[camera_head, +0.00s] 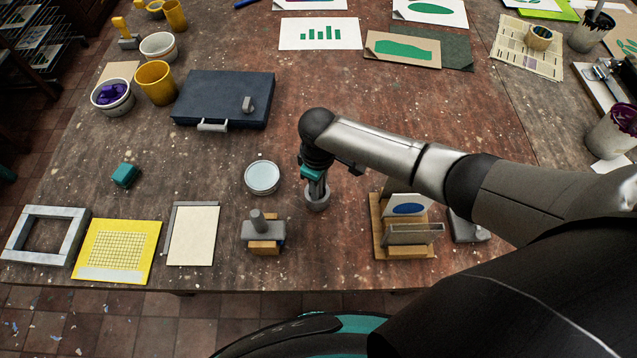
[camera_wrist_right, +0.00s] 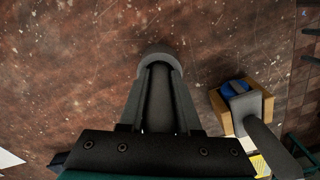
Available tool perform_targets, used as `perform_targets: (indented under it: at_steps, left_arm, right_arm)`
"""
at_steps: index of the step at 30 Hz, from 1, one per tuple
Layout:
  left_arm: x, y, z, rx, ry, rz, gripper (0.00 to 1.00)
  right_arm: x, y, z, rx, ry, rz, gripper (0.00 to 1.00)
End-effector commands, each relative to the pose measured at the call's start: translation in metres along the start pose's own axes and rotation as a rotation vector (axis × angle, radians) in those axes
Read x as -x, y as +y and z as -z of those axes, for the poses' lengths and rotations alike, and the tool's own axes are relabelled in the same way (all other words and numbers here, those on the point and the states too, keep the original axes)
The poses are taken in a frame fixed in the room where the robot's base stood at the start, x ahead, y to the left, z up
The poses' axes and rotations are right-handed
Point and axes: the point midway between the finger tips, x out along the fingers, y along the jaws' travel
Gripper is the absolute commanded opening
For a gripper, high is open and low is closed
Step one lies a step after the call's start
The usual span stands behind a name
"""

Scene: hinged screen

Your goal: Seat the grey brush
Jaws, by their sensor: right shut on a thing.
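My right gripper (camera_head: 317,188) points down over the table and is shut on a dark grey cylindrical shaft, which I take as the grey brush (camera_wrist_right: 160,105). The shaft lies between both fingers in the right wrist view. A round grey cup-like piece (camera_head: 317,201) surrounds the fingertips from below; its rim also shows in the wrist view (camera_wrist_right: 160,52). Whether the brush's lower end touches its bottom is hidden. My left gripper is out of view.
A wooden block stand with a grey knobbed piece (camera_head: 258,229) is left of the gripper. A pale round dish (camera_head: 262,177) lies near it. A wooden rack (camera_head: 380,238) stands to the right. A dark blue case (camera_head: 224,98) lies behind. Bare table surrounds the cup-like piece.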

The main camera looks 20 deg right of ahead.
Motion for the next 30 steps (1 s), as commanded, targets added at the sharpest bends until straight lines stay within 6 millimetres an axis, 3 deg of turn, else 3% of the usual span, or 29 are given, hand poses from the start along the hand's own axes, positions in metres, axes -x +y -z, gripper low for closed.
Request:
perform_targets:
  at_steps: [7, 8, 17, 25, 30]
  left_arm:
    - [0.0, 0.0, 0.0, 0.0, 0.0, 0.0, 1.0]
    - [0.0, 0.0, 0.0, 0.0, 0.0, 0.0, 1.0]
    - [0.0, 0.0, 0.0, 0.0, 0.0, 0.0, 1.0]
    - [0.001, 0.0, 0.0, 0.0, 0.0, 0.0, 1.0]
    - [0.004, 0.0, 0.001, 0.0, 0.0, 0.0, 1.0]
  right_arm:
    - [0.0, 0.0, 0.0, 0.0, 0.001, 0.0, 0.0]
    - [0.0, 0.0, 0.0, 0.0, 0.001, 0.0, 0.34]
    - [0.0, 0.0, 0.0, 0.001, 0.001, 0.0, 0.67]
    - [0.001, 0.0, 0.0, 0.001, 0.001, 0.0, 0.67]
    - [0.015, 0.0, 0.001, 0.002, 0.003, -0.001, 0.67]
